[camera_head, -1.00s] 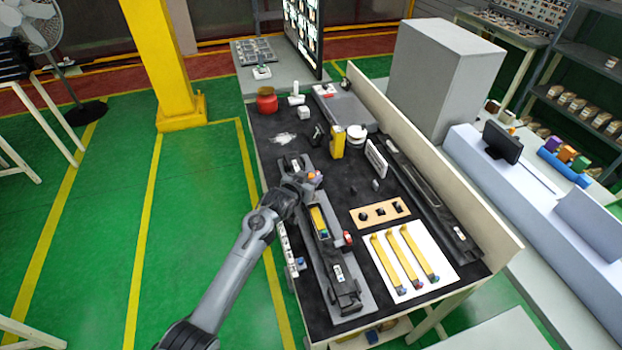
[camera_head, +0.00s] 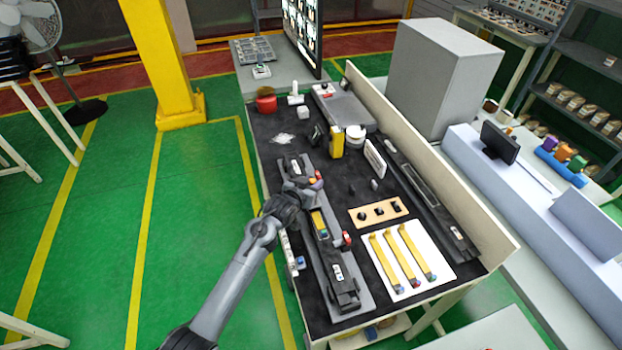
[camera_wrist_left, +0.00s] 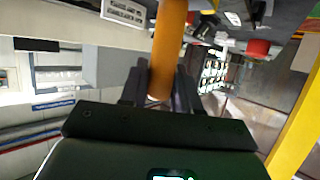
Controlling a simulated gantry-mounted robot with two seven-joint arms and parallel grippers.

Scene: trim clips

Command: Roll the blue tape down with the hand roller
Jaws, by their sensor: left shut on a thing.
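My left gripper (camera_head: 297,190) is over the long dark trim part (camera_head: 325,262) on the workbench. It is shut on an orange handle, which I take to be the hand roller (camera_wrist_left: 168,50), seen between the fingers in the left wrist view. In the head view only a small orange and purple bit shows beside the fingers. The roller's working end is hidden, so I cannot tell whether it touches the trim. A small blue patch (camera_head: 323,234), possibly the blue tape, shows on the trim near a yellow piece. My right gripper is not in view.
A white board with several yellow strips (camera_head: 404,258) and a tan holder with black knobs (camera_head: 379,212) lie to the right. A red pot (camera_head: 266,104), a yellow box (camera_head: 336,143) and a white round container (camera_head: 356,136) stand farther back. A low panel (camera_head: 430,160) edges the bench's right side.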

